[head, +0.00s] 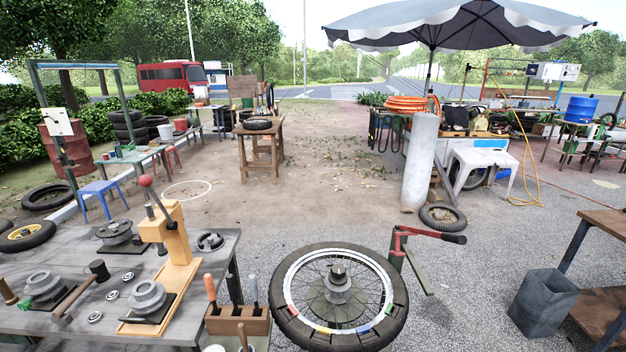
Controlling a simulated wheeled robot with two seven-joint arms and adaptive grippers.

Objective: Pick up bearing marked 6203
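Three small grey ring-shaped bearings lie flat on the grey workbench (205,262) at the lower left. One bearing (128,276) is farthest back, another bearing (112,295) lies in the middle, and a third bearing (95,317) is nearest. They lie apart, in a slanting row. Their markings are too small to read, so I cannot tell which is 6203. Neither of my grippers is in view.
A wooden press (172,240) with a red-knobbed lever stands right of the bearings. A hammer (78,295) and a hub (43,287) lie left. A wooden tool holder (238,322) sits at the bench's right.

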